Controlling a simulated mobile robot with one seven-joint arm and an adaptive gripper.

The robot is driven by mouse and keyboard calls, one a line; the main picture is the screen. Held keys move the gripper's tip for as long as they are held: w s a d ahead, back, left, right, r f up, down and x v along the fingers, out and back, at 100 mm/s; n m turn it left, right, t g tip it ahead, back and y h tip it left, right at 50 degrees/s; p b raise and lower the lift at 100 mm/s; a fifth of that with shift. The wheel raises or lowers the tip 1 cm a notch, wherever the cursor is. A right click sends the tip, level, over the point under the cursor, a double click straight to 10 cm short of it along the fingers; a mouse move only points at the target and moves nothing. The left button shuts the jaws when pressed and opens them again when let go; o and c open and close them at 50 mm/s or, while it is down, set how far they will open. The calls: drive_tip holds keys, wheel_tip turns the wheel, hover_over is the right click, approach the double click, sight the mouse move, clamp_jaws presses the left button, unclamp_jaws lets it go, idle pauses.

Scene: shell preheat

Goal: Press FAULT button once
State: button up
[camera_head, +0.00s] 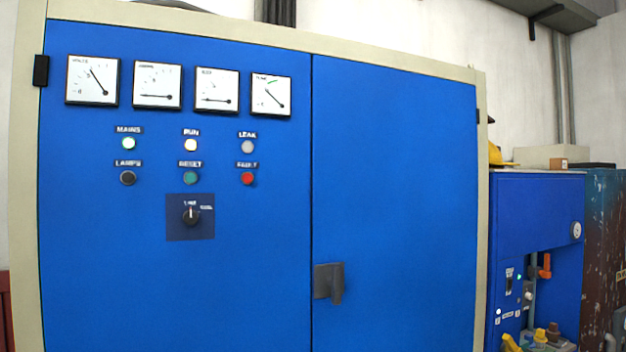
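The FAULT button (247,179) is a round red button on the left door of the blue cabinet (395,180). Its label, partly blurred, sits just above it. It is in the lower row of round controls, to the right of the green RESET button (190,178) and the dark LAMPS button (128,178). The pale LEAK lamp (247,147) is directly above it. Nothing covers the FAULT button. My gripper does not show in this view.
The MAINS (128,144) and RUN (190,145) lamps look lit. A rotary switch (190,215) is below RESET. Several dial gauges (92,80) line the top. A grey handle (329,282) sticks out at the door seam. A smaller blue unit (535,215) stands right.

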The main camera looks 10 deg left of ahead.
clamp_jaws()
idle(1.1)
